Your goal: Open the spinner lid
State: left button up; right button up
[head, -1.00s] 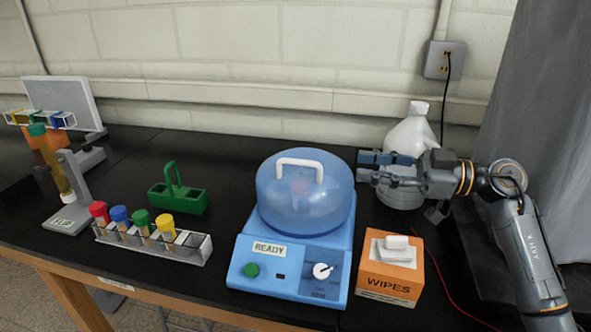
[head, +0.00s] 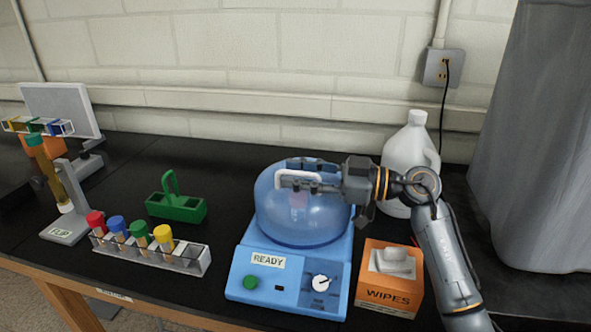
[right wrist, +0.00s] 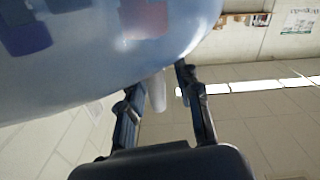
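The blue spinner (head: 290,285) sits on the black bench with a "READY" label, a green button and a white knob. Its translucent blue domed lid (head: 300,222) is closed on the base; it also fills the upper left of the right wrist view (right wrist: 110,62). The white handle (head: 283,180) is on top of the lid. My right gripper (head: 288,174) is at the handle, one finger on the far side and one on the near side. In the right wrist view the handle (right wrist: 157,92) lies between the open fingers (right wrist: 160,78), with gaps visible. My left gripper is not in view.
An orange wipes box (head: 388,290) stands right of the spinner, under my right arm. A white jug (head: 412,158) stands behind the arm. A green carrier (head: 176,208) and a clear rack (head: 150,252) of colour-capped tubes are to the left. A grey curtain hangs right.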

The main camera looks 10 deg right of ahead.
jog(key=shift+w+a, duration=0.15)
jog(key=shift+a, duration=0.2)
grip_shut()
jog(key=w+r+m+p, duration=0.1)
jog(key=p, duration=0.2)
jog(key=w+d+r+p, duration=0.1)
jog(key=r+p, duration=0.1)
jog(key=p, duration=0.2)
jog(key=w+r+m+p, duration=0.1)
jog(key=p, duration=0.2)
jog(key=shift+w+d+r+m, duration=0.15)
jog(key=shift+w+r+m, duration=0.05)
jog(key=shift+r+m, duration=0.1)
jog(key=w+d+r+m+p, duration=0.2)
jog(key=w+m+p, duration=0.2)
jog(key=w+p, duration=0.3)
jog(key=shift+w+d+r+m, duration=0.15)
jog(key=shift+r+m, duration=0.15)
jog(key=shift+r, duration=0.1)
